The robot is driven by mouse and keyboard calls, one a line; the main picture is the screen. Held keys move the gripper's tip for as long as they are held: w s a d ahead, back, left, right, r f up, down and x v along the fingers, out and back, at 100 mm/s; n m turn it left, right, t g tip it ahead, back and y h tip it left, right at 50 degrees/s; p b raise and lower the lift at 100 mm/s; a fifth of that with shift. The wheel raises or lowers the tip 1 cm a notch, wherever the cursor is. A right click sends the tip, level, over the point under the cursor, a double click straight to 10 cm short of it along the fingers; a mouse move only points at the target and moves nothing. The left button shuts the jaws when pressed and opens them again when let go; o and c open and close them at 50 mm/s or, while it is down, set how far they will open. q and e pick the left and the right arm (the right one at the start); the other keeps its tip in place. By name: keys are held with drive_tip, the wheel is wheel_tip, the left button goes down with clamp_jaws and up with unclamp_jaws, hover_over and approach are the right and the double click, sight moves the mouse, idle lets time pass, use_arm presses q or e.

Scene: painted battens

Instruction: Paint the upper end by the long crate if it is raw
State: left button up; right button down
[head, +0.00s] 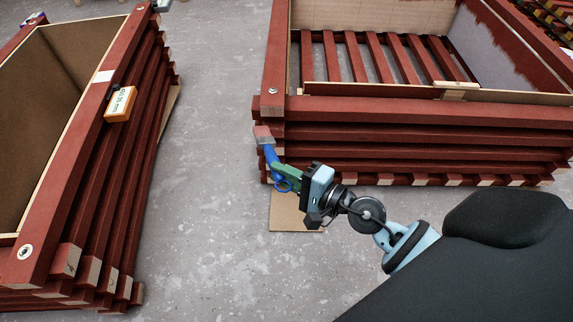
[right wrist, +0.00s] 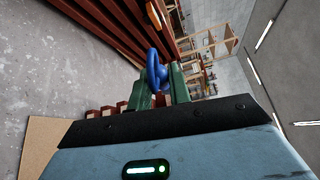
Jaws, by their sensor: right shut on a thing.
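My right gripper (head: 288,178) has green fingers and is shut on a blue-handled paintbrush (head: 270,155). The brush points up and left, its reddish bristles overlapping the near left corner of the right-hand crate (head: 420,112) in the head view; I cannot tell whether they touch. This corner's top batten looks red; its end face is not clearly visible. The blue handle (right wrist: 157,72) also shows between the fingers in the right wrist view, bristles hidden. The left-hand crate (head: 62,205) has red sides, with pale raw batten ends (head: 90,272) at its near corner. My left gripper is not seen.
A brown board (head: 296,215) lies on the floor below the right-hand crate. Grey concrete floor (head: 205,190) is clear between the crates. Raw ends line the right-hand crate's bottom.

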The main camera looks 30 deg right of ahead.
sight(274, 147)
drive_tip(key=shift+w+a+f+h, duration=0.2)
drive_tip(key=shift+a+f, duration=0.1)
drive_tip(key=shift+f, duration=0.15)
drive_tip(key=shift+w+a+f+h, duration=0.15)
drive_tip(key=shift+a+f, duration=0.1)
drive_tip(key=shift+f, duration=0.2)
drive_tip(key=shift+w, duration=0.1)
drive_tip(key=shift+w+d+b, duration=0.35)
drive_tip(key=shift+w+d, duration=0.2)
drive_tip(key=shift+w, duration=0.25)
drive_tip(key=shift+w+d+b, duration=0.3)
drive_tip(key=shift+w+d, duration=0.3)
drive_tip(key=shift+w, duration=0.2)
drive_tip(key=shift+w+d+b, duration=0.35)
drive_tip(key=shift+w+d, duration=0.2)
drive_tip(key=shift+w, duration=0.25)
drive_tip(key=shift+w+d, duration=0.3)
drive_tip(key=shift+w, duration=0.25)
drive_tip(key=shift+s+d+f+b, duration=0.1)
drive_tip(key=shift+s+d+b, duration=0.75)
drive_tip(key=shift+d, duration=0.3)
drive_tip(key=shift+s+d, duration=0.25)
drive_tip(key=shift+d, duration=0.1)
